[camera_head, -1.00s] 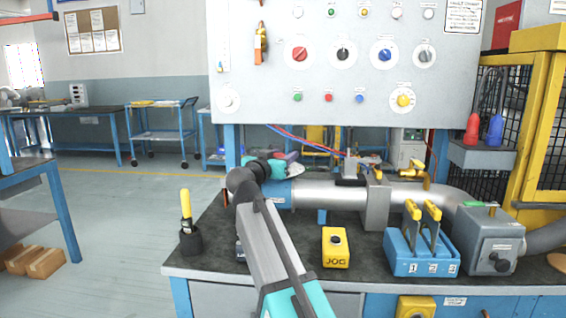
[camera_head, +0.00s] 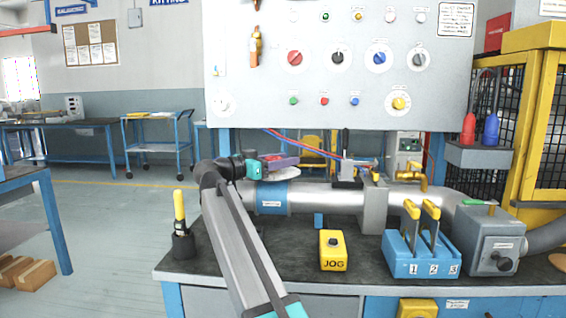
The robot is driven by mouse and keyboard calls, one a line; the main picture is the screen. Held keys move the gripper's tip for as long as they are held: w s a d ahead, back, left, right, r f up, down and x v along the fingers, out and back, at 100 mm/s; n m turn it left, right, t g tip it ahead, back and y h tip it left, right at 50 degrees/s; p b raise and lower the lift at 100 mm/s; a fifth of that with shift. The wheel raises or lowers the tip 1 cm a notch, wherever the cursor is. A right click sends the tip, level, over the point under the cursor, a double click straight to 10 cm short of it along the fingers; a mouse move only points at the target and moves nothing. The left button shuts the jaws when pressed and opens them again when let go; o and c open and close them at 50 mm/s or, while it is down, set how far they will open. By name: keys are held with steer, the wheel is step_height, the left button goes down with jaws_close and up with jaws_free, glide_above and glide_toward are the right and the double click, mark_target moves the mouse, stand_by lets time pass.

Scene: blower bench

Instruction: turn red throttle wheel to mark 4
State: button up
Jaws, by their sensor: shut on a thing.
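My gripper (camera_head: 268,164) is at the left part of the bench, above the grey pipe (camera_head: 325,197) with its blue band. Its jaws are shut on a red and purple-looking piece (camera_head: 283,159), which I take for the red throttle wheel. A pale round plate (camera_head: 283,175) shows just below it. The gripper and wrist cover much of the wheel, and mark 4 cannot be read from here.
A control panel (camera_head: 440,100) with coloured knobs hangs above. On the bench (camera_head: 290,258) stand a yellow JOG box (camera_head: 333,251), a blue lever box (camera_head: 420,256), a grey box (camera_head: 487,240) and a black holder (camera_head: 183,245). A yellow valve handle (camera_head: 409,176) is right.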

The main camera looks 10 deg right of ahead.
steer(key=m+g, duration=0.1)
steer(key=g, duration=0.1)
steer(key=m+g+h, duration=0.1)
steer(key=shift+s+d+f+g+p, duration=0.1)
steer(key=shift+s+g+p, duration=0.2)
steer(key=shift+g, duration=0.1)
steer(key=shift+s+m+g, duration=0.3)
steer(key=shift+m+g, duration=0.5)
steer(key=shift+f, duration=0.1)
steer(key=o, duration=1)
steer(key=shift+o, duration=0.2)
steer(key=shift+r, duration=0.25)
steer(key=shift+r+p, duration=0.45)
steer(key=shift+r, duration=0.1)
steer(key=shift+s+r+p, duration=0.3)
steer(key=shift+r, duration=0.25)
steer(key=shift+s+r+p, duration=0.25)
steer(key=shift+r+p, duration=0.05)
steer(key=shift+r, duration=0.25)
steer(key=s+r+p, duration=0.1)
steer(key=s+p, duration=0.2)
steer(key=s, duration=1.2)
steer(key=shift+a+r, duration=0.2)
steer(key=shift+a, duration=0.1)
